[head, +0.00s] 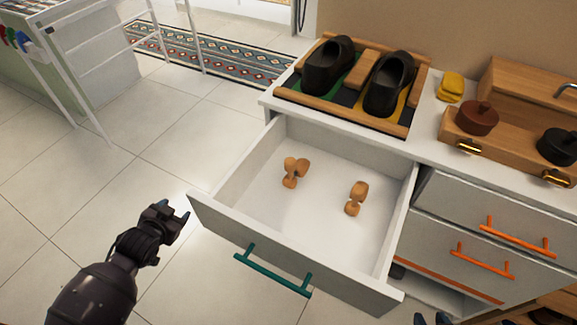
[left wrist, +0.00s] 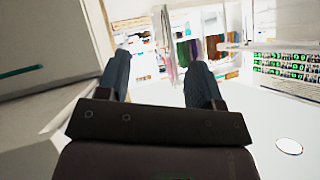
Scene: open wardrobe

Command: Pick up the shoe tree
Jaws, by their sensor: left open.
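Two small wooden shoe trees lie apart on the floor of the open white drawer (head: 330,245): one shoe tree (head: 295,171) left of the middle, the other shoe tree (head: 357,198) to the right. My left gripper (head: 176,212) is open and empty, outside the drawer, left of its front panel. The left wrist view shows its two dark fingers (left wrist: 160,85) spread with nothing between them. My right gripper (head: 431,319) shows only as two blue fingertips at the bottom edge, apart and with nothing seen between them.
The drawer's front panel and green handle (head: 273,270) stand between my left gripper and the shoe trees. Black shoes (head: 388,84) stand in a wooden tray (head: 345,117) on the cabinet top. A yellow cloth (head: 451,87) lies beside it.

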